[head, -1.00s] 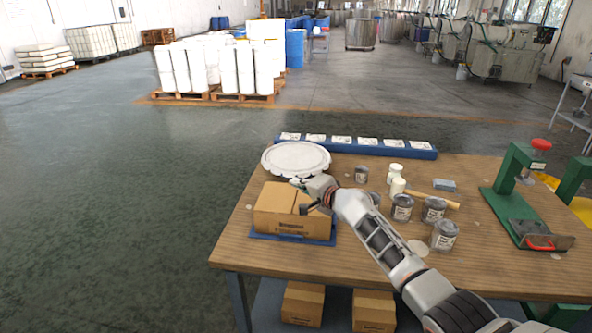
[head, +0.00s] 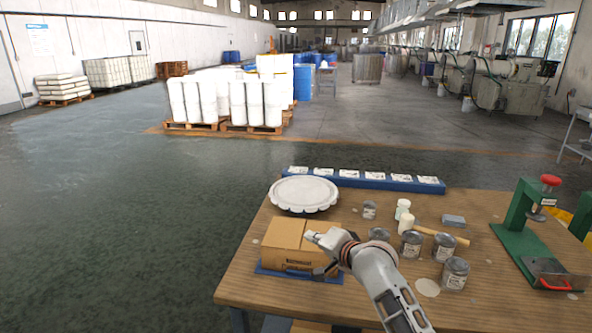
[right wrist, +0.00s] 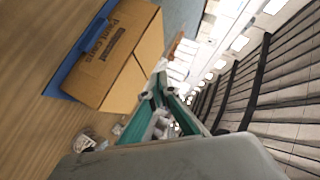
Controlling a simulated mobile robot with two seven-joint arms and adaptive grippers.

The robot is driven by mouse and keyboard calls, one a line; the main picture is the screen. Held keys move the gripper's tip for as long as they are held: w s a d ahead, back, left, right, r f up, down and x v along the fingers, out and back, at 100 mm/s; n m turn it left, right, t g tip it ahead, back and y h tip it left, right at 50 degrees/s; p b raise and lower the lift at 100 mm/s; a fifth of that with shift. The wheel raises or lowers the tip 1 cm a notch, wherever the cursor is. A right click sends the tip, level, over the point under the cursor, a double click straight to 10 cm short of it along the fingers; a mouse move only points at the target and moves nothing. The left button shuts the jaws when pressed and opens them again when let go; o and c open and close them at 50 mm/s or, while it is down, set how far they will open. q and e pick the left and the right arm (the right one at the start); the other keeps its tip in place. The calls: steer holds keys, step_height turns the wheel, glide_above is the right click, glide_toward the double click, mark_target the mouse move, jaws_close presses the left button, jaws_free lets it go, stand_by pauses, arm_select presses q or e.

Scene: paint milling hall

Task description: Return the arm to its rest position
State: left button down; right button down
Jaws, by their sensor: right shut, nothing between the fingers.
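My right arm reaches in from the lower right in the head view. Its gripper (head: 322,262) is at the right end of a closed brown cardboard carton (head: 283,246) and hides part of it. In the right wrist view the gripper's green fingers (right wrist: 160,88) are shut with nothing between them. The carton (right wrist: 128,62) is beside and beyond the fingertips there; I cannot tell whether they touch it. My left gripper is not in view.
The carton sits on a blue mat (head: 272,271) on the wooden table (head: 240,290). Near it are a white round lid (head: 304,193), several grey cans (head: 411,244), white bottles (head: 405,222) and a mallet. A green press (head: 520,225) stands at the right. Floor left of the table is clear.

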steer(key=s+d+f+n+g+h, duration=0.1)
steer(key=s+d+f+n+h, duration=0.2)
steer(key=s+d+f, duration=0.55)
steer(key=s+d+f+n+g+h, duration=0.15)
steer(key=s+d+f+n, duration=0.35)
steer(key=s, duration=0.6)
steer(key=s+d+n+g+h, duration=0.1)
steer(key=s+d+n+h, duration=0.2)
steer(key=s+d, duration=0.75)
steer(key=s+d+n+g+h, duration=0.1)
steer(key=s+d+n+h, duration=0.25)
steer(key=s+d, duration=0.65)
steer(key=s+a+f+m+t+y, duration=0.1)
steer(key=a+f+m+t+y, duration=0.2)
steer(key=a+f, duration=1.2)
steer(key=shift+s+a+f+m+y, duration=0.3)
steer(key=shift+a+m+y, duration=0.25)
steer(key=shift+a+y, duration=0.9)
steer(key=shift+d+y, duration=0.25)
